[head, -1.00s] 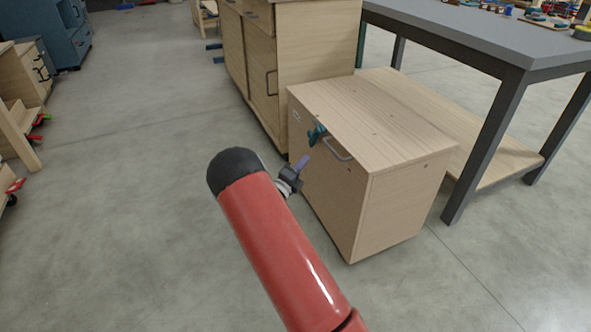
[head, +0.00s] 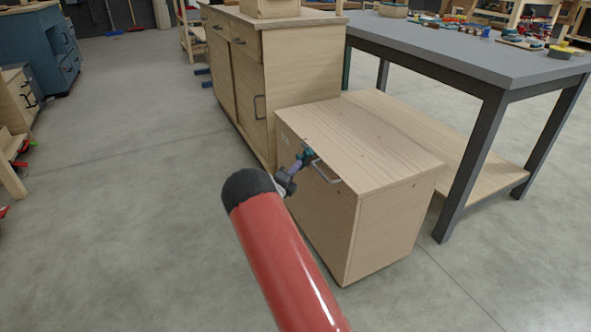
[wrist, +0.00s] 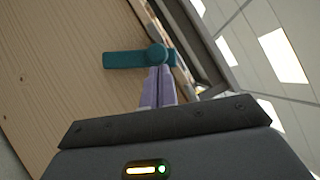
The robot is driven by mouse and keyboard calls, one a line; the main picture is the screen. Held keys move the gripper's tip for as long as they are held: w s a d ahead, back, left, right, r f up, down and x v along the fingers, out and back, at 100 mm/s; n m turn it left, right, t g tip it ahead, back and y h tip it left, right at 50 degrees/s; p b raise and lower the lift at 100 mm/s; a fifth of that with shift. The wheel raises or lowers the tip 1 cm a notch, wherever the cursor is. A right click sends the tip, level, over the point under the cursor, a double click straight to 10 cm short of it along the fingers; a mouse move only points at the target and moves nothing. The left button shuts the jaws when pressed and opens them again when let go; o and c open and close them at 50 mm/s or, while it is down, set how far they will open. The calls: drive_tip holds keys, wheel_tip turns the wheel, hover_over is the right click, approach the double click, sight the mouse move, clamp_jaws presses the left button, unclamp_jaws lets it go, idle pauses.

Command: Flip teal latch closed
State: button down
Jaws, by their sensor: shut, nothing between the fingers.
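The teal latch (wrist: 130,58) is mounted on the front of the low wooden cabinet (head: 400,150). In the wrist view its bar points left from a round pivot knob. In the head view the latch (head: 305,154) is small, beside the metal handle near the top edge. My gripper (wrist: 158,72) has its pale purple fingers shut with nothing between them. Their tips are at the knob end of the latch and appear to touch it or nearly so. In the head view my gripper (head: 298,164) is just left of the latch, and my red arm hides part of the cabinet front.
A taller wooden cabinet (head: 300,75) stands behind the low one. A grey-topped table (head: 440,55) with a lower shelf stands at the right. The concrete floor at the left is open.

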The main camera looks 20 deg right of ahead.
drive_tip(key=shift+w+r+y+p, duration=0.15)
drive_tip(key=shift+r+y+p, duration=0.15)
drive_tip(key=shift+p, duration=0.2)
drive_tip(key=shift+w+r+n+p, duration=0.2)
drive_tip(key=shift+n+p, duration=0.4)
drive_tip(key=shift+p, duration=0.05)
drive_tip(key=shift+w+a+r+n+y+p, duration=0.1)
drive_tip(key=shift+w+r+n+y+p, duration=0.45)
drive_tip(key=shift+n+p, duration=0.45)
drive_tip(key=shift+w+r+p, duration=0.2)
drive_tip(key=shift+w+r, duration=0.05)
drive_tip(key=shift+w, duration=0.25)
drive_tip(key=shift+w+r+p, duration=0.2)
drive_tip(key=shift+w, duration=0.3)
